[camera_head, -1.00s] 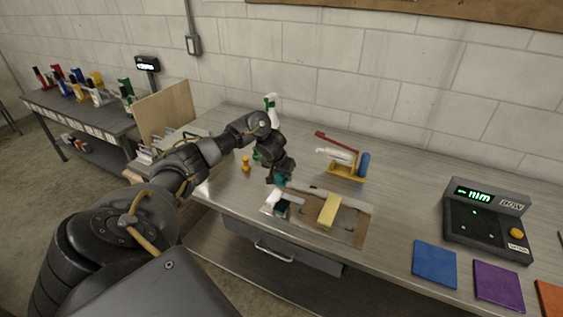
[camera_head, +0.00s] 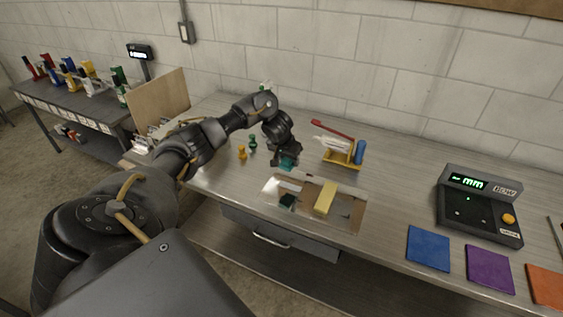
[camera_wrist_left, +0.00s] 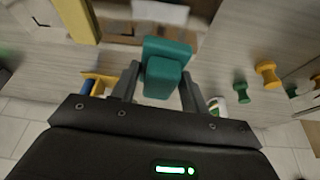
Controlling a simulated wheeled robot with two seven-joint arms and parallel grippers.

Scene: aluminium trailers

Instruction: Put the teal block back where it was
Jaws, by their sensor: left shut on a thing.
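My left gripper (camera_head: 284,159) is shut on the teal block (camera_head: 288,164), just behind the back left edge of a flat tray (camera_head: 352,214) on the bench. In the left wrist view the teal block (camera_wrist_left: 167,66) sits between the two fingers of the gripper (camera_wrist_left: 160,82). The tray holds a yellow block (camera_head: 325,198), a pale piece at the left and a dark teal patch (camera_head: 287,201), which I cannot identify. Whether the held block touches the bench is unclear. My right gripper is not in view.
Small green (camera_head: 252,143) and yellow (camera_head: 242,152) pieces stand left of the gripper. A yellow rack (camera_head: 341,157) with a red-handled tool and a blue cylinder (camera_head: 360,151) stands behind right. A scale (camera_head: 480,212) and coloured squares lie right; bench between is clear.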

